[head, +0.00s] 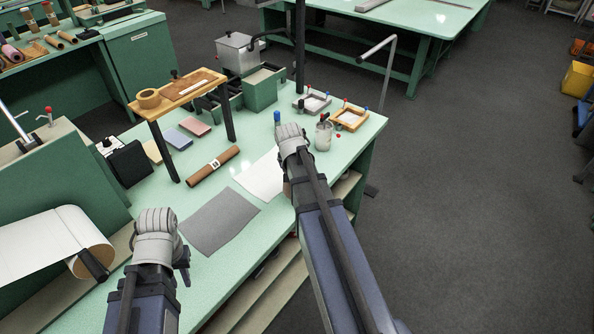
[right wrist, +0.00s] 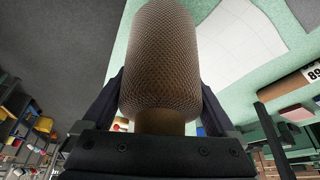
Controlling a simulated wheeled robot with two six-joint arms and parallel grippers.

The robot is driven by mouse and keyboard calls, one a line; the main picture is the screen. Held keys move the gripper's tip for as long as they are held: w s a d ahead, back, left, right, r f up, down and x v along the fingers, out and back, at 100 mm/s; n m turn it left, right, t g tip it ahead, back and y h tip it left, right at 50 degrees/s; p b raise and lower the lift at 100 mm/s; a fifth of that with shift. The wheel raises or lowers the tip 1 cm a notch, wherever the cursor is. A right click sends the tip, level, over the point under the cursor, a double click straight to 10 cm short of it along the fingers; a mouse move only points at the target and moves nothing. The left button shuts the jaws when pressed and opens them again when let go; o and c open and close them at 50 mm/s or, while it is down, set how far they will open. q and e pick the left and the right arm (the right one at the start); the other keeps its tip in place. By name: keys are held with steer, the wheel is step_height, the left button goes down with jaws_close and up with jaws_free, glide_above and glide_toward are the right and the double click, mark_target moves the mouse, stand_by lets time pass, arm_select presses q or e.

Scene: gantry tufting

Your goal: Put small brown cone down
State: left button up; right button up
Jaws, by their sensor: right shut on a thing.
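The small brown cone (right wrist: 160,65) fills the middle of the right wrist view, with a fine mesh-like surface and a narrower neck at its lower end. My right gripper (right wrist: 160,100) is shut on it, one dark finger on each side. In the head view my right arm reaches over the green worktable (head: 320,175) near a white sheet. Its fingers and the cone are mostly hidden there by the wrist. My left gripper (head: 182,262) is low at the left, over the table's near edge. Its jaws are mostly hidden, and I see nothing held in it.
A grey sheet (head: 218,221), a white sheet (head: 262,176) and a brown roll (head: 213,165) lie on the table. A small wooden stand (head: 175,92) rises behind. A jar (head: 323,135) and shallow trays (head: 349,119) stand beyond my right wrist. A paper roll (head: 50,240) is at left.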

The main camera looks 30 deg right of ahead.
step_height(320, 180, up, 9)
steer(key=p, duration=0.8)
steer(key=shift+f, duration=0.15)
step_height(320, 180, down, 6)
steer(key=b, duration=0.6)
steer(key=shift+f, duration=0.2)
